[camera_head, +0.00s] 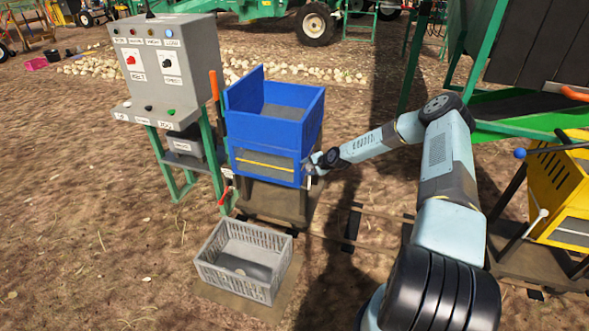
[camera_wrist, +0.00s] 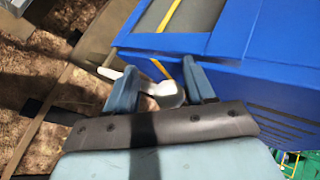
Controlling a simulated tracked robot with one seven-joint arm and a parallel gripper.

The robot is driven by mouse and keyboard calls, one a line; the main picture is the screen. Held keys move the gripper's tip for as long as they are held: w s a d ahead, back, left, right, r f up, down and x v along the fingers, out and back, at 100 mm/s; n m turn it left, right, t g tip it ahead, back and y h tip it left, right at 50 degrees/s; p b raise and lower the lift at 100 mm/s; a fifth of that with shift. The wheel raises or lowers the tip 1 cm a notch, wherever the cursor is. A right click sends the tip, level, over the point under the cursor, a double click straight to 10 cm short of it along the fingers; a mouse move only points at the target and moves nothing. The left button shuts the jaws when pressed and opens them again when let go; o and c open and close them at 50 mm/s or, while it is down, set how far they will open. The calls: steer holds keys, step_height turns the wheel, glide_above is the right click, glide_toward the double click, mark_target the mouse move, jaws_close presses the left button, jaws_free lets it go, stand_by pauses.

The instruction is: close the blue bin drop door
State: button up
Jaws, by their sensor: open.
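The blue bin (camera_head: 303,130) stands on a dark stand in the middle of the head view. Its front has a grey panel crossed by a yellow stripe, which looks like the drop door (camera_head: 262,160); I cannot tell how far it is open. My gripper (camera_head: 314,163) is at the bin's lower right front corner. In the wrist view, my gripper (camera_wrist: 160,88) is open, with a pale lever with a rounded end (camera_wrist: 165,92) between its fingers. The blue bin (camera_wrist: 240,55) is right beyond the fingertips; contact with the lever is unclear.
A grey crate (camera_head: 207,267) sits on the ground in front of the bin. A control box (camera_head: 160,65) on green legs and an orange-handled lever (camera_head: 214,84) stand to the left. A yellow bin (camera_head: 550,175) is at the right. Rails run along the ground.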

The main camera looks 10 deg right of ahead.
steer(key=v, duration=1.3)
steer(key=shift+s, duration=0.3)
steer(key=shift+d+r, duration=0.1)
steer(key=s+a+r+n+g+h, duration=0.1)
steer(key=s+r+n+h, duration=0.15)
steer(key=s+r, duration=0.7)
steer(key=s+r+n+g+h, duration=0.15)
steer(key=s+r+n, duration=0.3)
steer(key=r, duration=0.95)
steer(key=s+a+r+n+g+h, duration=0.1)
steer(key=s+r+n+h, duration=0.15)
steer(key=s+r, duration=1.15)
steer(key=s, duration=0.4)
steer(key=s+a+r+n+t, duration=0.1)
steer(key=s+r, duration=0.4)
steer(key=s, duration=0.4)
steer(key=s+a+r, duration=0.1)
steer(key=s+r, duration=0.4)
steer(key=s, duration=0.3)
steer(key=shift+s+r+n, duration=0.15)
steer(key=shift+n, duration=0.2)
